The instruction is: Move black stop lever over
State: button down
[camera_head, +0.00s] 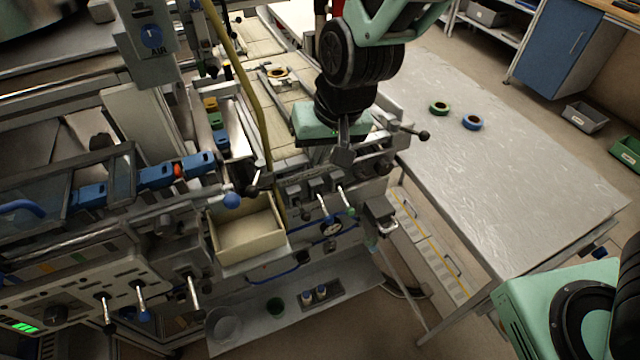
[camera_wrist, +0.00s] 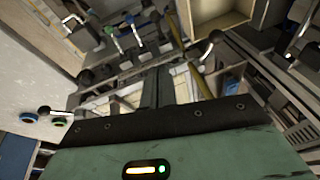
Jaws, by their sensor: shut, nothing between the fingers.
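My gripper (camera_head: 342,157) is shut and empty, pointing down over the machine between the two levers and apart from both. Its closed fingers (camera_wrist: 156,78) show in the wrist view.
A blue-tipped lever (camera_head: 327,217) and a green-tipped lever (camera_head: 349,210) stand on the machine's front. A yellow hose (camera_head: 243,65) runs left of my gripper. An open bin (camera_head: 282,245) sits lower left. A metal table (camera_head: 500,180) with two tape reels is mostly clear.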

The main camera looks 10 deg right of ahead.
jog(key=shift+f, duration=0.15)
jog(key=p, duration=0.2)
send_over(303, 210)
jog(key=d, duration=0.1)
notch_tip(303, 210, down, 12)
jog(key=shift+s+f, duration=0.35)
jog(key=shift+s, duration=0.2)
jog(key=shift+f, duration=0.1)
